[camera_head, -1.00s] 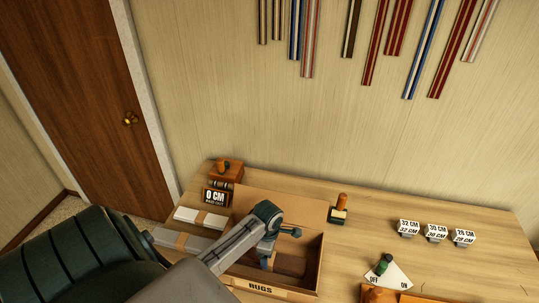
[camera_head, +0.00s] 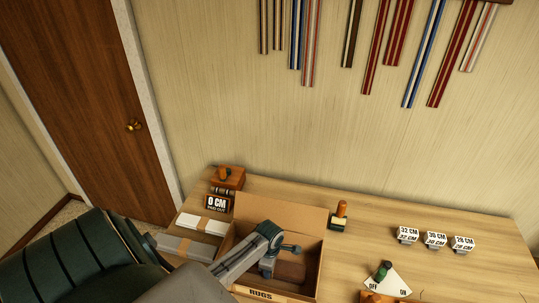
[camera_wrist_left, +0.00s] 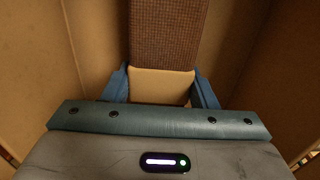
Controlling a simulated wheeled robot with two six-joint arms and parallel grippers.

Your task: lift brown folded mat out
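The brown folded mat (camera_head: 290,271) lies inside the open cardboard box labelled RUGS (camera_head: 261,294). In the left wrist view the mat (camera_wrist_left: 168,35) is a woven brown strip with a plain cream part at its near end. My left gripper (camera_head: 268,268) reaches down into the box. In the wrist view its blue fingers (camera_wrist_left: 161,88) stand on either side of the cream part, very close to its edges. I cannot tell whether they press on it. My right gripper is not in view.
The box walls stand close around my left gripper. White and grey banded bundles (camera_head: 203,223) lie left of the box. A stamp (camera_head: 339,216) stands behind its right corner. A lever dial (camera_head: 384,275) and several length tags (camera_head: 435,239) are to the right.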

